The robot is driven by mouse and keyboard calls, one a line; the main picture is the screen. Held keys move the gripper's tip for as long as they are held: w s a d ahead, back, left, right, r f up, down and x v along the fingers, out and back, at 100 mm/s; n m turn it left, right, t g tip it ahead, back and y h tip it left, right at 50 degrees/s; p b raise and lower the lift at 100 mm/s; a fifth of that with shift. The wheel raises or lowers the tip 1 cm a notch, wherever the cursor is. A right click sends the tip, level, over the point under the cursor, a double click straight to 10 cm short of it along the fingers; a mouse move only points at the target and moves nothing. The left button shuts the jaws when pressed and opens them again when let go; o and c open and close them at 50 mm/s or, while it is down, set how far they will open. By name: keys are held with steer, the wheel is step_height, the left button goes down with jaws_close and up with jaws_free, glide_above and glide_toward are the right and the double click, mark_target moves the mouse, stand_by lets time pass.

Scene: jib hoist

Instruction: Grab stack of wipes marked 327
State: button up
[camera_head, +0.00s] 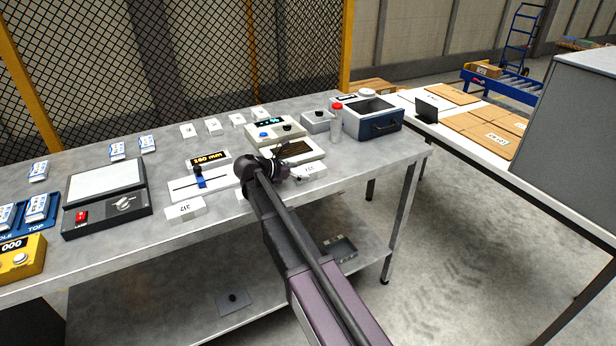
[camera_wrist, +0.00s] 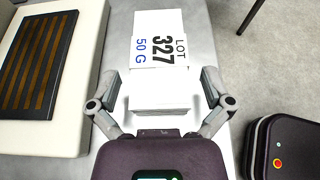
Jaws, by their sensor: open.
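A white stack marked LOT 327, 50 G (camera_wrist: 158,50) sits near the edge of the grey bench. In the wrist view its printed face points toward the camera, with a plain white part below it. In the head view a small white block (camera_head: 311,171) beside my gripper seems to be this stack; its mark is hard to read there. My gripper (camera_wrist: 160,86) is open, with one finger on each side of the plain white part. I cannot tell whether the fingers touch it. In the head view my gripper (camera_head: 286,172) is partly hidden by my arm.
A cream device with a dark slatted panel (camera_wrist: 38,62) stands close on the left in the wrist view. Another white block (camera_head: 185,210) lies near the bench's front edge. Several white blocks (camera_head: 213,127) stand farther back.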

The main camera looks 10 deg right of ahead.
steer(key=shift+w+d+f, duration=0.2)
steer(key=shift+d+f, duration=0.1)
steer(key=shift+d, duration=0.3)
steer(key=c, duration=1.1)
